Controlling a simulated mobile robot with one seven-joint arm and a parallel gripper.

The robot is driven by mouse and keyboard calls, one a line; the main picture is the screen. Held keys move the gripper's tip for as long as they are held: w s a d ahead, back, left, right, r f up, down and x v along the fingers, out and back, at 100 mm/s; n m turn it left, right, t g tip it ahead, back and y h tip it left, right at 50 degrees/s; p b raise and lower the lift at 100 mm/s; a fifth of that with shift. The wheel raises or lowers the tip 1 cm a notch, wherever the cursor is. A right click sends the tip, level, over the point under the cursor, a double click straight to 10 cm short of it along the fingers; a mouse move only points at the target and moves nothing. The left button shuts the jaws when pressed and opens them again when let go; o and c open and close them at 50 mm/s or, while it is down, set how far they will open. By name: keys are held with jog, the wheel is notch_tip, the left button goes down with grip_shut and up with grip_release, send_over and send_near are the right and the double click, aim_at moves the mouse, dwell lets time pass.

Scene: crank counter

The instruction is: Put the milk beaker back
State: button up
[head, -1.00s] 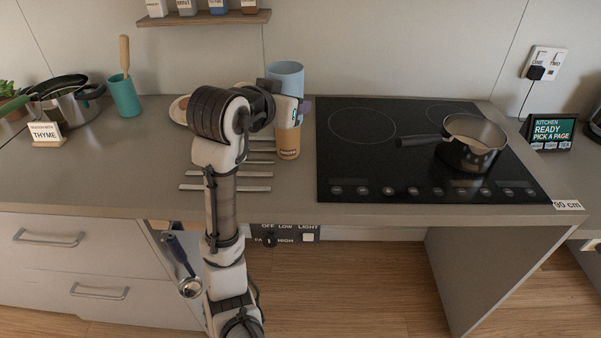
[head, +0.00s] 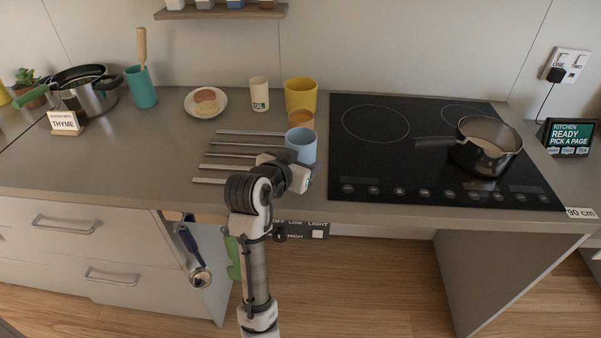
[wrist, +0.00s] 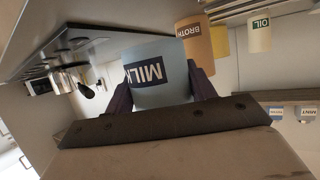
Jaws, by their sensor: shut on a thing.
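The milk beaker (head: 301,143) is light blue and stands out near the front of the counter, left of the hob. In the wrist view the beaker (wrist: 160,90), with its dark MILK label, sits between the two dark fingers. My gripper (head: 303,164) is shut on it; the fingers also show in the wrist view (wrist: 162,96). The beaker's lower part is hidden by my gripper in the head view, so I cannot tell whether it touches the counter. The orange broth beaker (head: 301,118) is just behind it, its label readable in the wrist view (wrist: 196,42).
A yellow beaker (head: 300,92) stands behind the broth, with the oil cup (head: 259,95) to its left. Several metal bars (head: 238,156) lie on the counter left of my gripper. The black hob (head: 375,160) with a saucepan (head: 488,148) is right. A plate (head: 206,102) is back left.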

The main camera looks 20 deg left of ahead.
jog(key=shift+f, duration=2)
jog(key=shift+f, duration=0.25)
jog(key=o, duration=1.2)
jog(key=shift+r, duration=0.1)
jog(key=shift+o, duration=0.2)
